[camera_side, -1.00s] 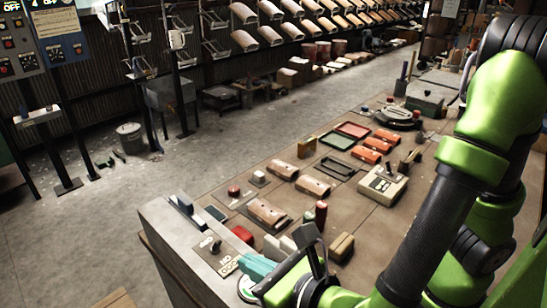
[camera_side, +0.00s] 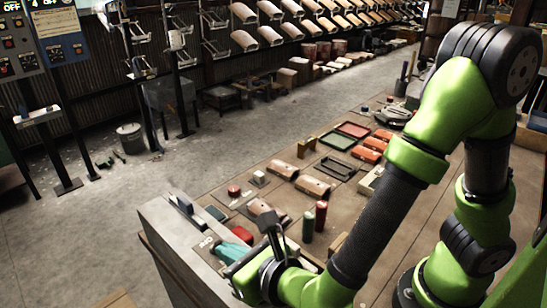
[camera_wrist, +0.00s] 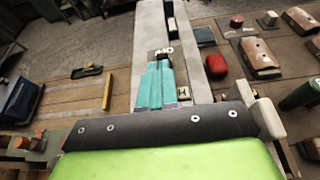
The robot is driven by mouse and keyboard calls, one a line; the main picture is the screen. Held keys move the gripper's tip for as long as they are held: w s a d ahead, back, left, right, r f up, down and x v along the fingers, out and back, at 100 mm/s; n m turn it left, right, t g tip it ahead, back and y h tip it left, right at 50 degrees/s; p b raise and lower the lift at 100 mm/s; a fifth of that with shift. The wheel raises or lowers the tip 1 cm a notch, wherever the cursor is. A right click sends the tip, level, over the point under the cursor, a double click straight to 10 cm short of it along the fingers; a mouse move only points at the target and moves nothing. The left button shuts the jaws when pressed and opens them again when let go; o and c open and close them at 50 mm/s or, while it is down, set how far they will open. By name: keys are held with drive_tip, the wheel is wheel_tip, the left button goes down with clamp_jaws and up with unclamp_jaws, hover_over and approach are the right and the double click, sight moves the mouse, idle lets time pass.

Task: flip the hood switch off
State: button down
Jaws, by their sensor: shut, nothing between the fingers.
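My gripper (camera_side: 228,250) has teal fingers, shut and empty, low over the grey panel (camera_side: 163,228) at the table's near left end. It also shows in the wrist view (camera_wrist: 157,70), reaching up the panel. A small dark plate with pale markings (camera_wrist: 163,51) lies just beyond the fingertips; the markings also show in the side view (camera_side: 207,242). The part of the panel that held a small toggle is behind my gripper in the side view. I cannot tell whether the fingers touch a switch, or which way the hood switch points.
A black part (camera_side: 182,204) stands up farther along the panel. Hoods and trays cover the table behind.

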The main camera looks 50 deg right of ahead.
drive_tip(key=shift+w+r+g, duration=0.1)
drive_tip(key=shift+r+g, duration=0.05)
drive_tip(key=shift+g, duration=0.25)
drive_tip(key=shift+w+r+g, duration=0.2)
drive_tip(key=shift+r+g, duration=0.05)
drive_tip(key=shift+g, duration=0.75)
drive_tip(key=shift+w+r, duration=0.45)
drive_tip(key=shift+w+r+g, duration=0.15)
drive_tip(key=shift+w+g, duration=0.2)
drive_tip(key=shift+g, duration=0.4)
drive_tip(key=shift+w+r+g, duration=0.15)
drive_tip(key=shift+w+g, duration=0.15)
drive_tip(key=shift+g, duration=0.45)
drive_tip(key=shift+w, duration=0.15)
drive_tip(key=shift+w+r, duration=0.15)
drive_tip(key=shift+w, duration=0.1)
drive_tip(key=shift+r, duration=0.85)
